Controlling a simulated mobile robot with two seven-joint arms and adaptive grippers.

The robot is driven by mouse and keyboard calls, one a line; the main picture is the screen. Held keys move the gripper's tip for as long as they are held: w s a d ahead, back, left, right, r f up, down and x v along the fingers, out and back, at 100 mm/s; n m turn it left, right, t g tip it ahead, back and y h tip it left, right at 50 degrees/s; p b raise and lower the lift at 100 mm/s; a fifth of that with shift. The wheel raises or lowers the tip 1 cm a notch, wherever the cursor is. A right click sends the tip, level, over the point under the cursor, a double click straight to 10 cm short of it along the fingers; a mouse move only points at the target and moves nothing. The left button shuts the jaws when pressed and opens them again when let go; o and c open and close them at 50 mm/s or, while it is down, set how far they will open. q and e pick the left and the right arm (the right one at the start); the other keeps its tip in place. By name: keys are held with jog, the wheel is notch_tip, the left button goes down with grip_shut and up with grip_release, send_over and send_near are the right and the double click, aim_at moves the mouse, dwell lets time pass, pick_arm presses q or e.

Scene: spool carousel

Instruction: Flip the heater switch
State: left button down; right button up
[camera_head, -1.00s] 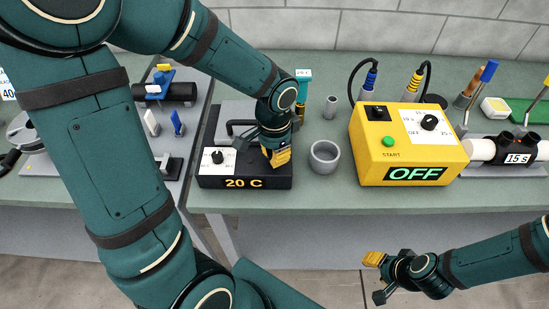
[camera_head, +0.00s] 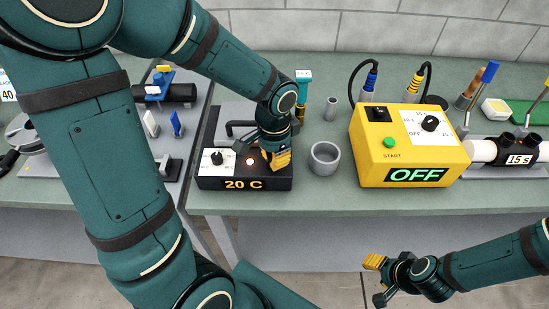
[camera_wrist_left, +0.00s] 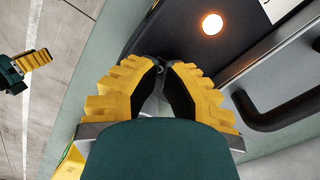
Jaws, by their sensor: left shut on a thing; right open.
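The heater is a low black box (camera_head: 211,183) with an orange "20 C" readout on its front, seen in the head view. A small round lamp (camera_head: 250,161) on its top glows; the lit lamp also shows in the left wrist view (camera_wrist_left: 212,24). My left gripper (camera_head: 277,160) is down at the right part of the heater's top. In the left wrist view its yellow fingertips (camera_wrist_left: 161,66) come together on the heater switch, which is almost wholly hidden between them. My right gripper (camera_head: 374,279) is open and empty, low in front of the table.
A black knob (camera_head: 217,157) sits on the heater's white dial plate. A grey cup (camera_head: 324,158) stands just right of the heater. A yellow box (camera_head: 370,160) reading "OFF" is further right. A black handle (camera_wrist_left: 280,112) lies beside the heater's top.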

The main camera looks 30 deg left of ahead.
pick_arm(q)
jog(key=shift+r+p, duration=2.65)
jog(key=shift+r, duration=0.75)
pick_arm(e)
notch_tip(320, 180, up, 6)
jog(key=shift+f, duration=0.25)
